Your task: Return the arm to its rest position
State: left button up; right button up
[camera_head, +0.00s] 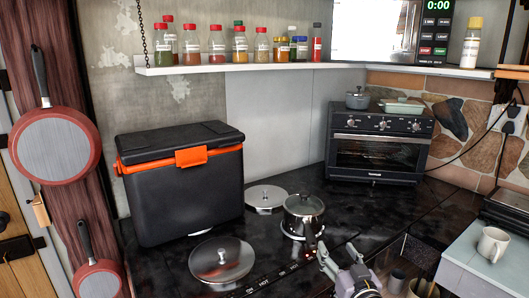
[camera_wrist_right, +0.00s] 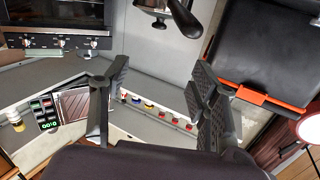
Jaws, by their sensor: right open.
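My left gripper is in neither view.
A black cooler (camera_head: 181,190) with an orange latch stands on the left. Two round lids (camera_head: 221,260) lie on the counter (camera_head: 270,240). A small oven (camera_head: 378,145) stands behind to the right. A spice shelf (camera_head: 230,67) runs above. A white mug (camera_head: 493,243) is at the right.

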jog(key=s+d+f+g+h, duration=0.2)
jog(key=s+f+g, duration=0.6)
jog(key=s+f, duration=0.85)
jog(key=s+f+g, duration=0.2)
jog(key=s+g, duration=0.1)
jog(key=s, duration=0.8)
jog(key=s+f+g, duration=0.3)
jog(key=s, duration=0.7)
notch_tip(320, 180, down, 25)
jog(key=n+g, duration=0.1)
jog(key=s+d+f+g, duration=0.1)
jog(key=s+d+f, duration=0.2)
jog(key=s+f, duration=1.4)
jog(key=shift+s+g, duration=0.3)
jog(key=shift+s, duration=0.2)
